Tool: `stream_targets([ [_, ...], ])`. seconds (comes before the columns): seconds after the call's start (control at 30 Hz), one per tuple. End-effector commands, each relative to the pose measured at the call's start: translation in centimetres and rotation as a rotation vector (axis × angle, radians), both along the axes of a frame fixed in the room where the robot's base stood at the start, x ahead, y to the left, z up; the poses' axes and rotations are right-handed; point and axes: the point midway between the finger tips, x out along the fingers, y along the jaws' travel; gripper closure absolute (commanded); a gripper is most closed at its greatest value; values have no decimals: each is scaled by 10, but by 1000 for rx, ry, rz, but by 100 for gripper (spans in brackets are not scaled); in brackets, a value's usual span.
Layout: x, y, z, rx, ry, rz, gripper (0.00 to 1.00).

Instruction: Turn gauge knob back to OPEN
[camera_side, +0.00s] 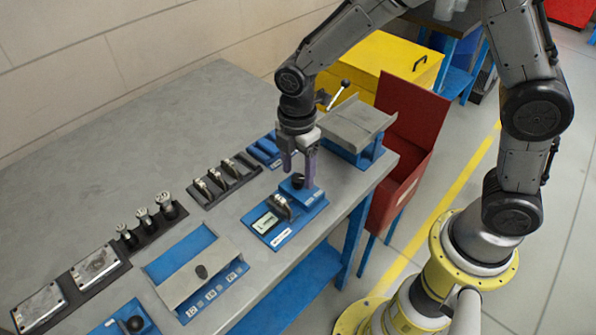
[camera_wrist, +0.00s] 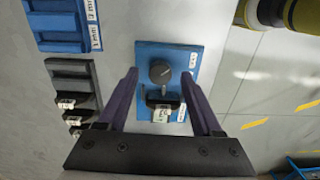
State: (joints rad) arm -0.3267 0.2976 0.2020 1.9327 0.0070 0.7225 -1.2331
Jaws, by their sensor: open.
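The gauge knob (camera_wrist: 160,72) is a round dark knob with a light mark on top, on a blue fixture (camera_wrist: 170,50). The knob also shows in the side view (camera_side: 298,181), on the raised blue block of the fixture. A dark part with a white label (camera_wrist: 161,113) sits below the knob in the wrist view. My gripper (camera_side: 299,178) points down over the knob; its purple fingers stand apart, one on each side of it. In the wrist view my gripper (camera_wrist: 160,74) is open, with gaps between fingers and knob. The fixture's small labels are too small to read.
A black rack (camera_side: 225,180) with several metal parts stands left of the fixture. A blue base with a sloped grey plate (camera_side: 200,270) is nearer the camera, and another grey tray (camera_side: 352,124) is behind. A red bin (camera_side: 400,150) stands beyond the bench edge. Bare bench lies to the left.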

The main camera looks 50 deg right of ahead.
Motion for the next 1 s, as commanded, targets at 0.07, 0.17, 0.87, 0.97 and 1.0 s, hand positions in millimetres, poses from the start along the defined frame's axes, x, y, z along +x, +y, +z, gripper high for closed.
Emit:
stream_targets([
  [0.07,-1,0,-6,-1,2,0,33],
  [0.17,-1,0,-10,0,1,0,33],
  [0.87,0,0,-9,0,0,0,100],
  [0.97,0,0,-9,0,0,-1,100],
  [1.0,0,0,-9,0,0,-2,100],
])
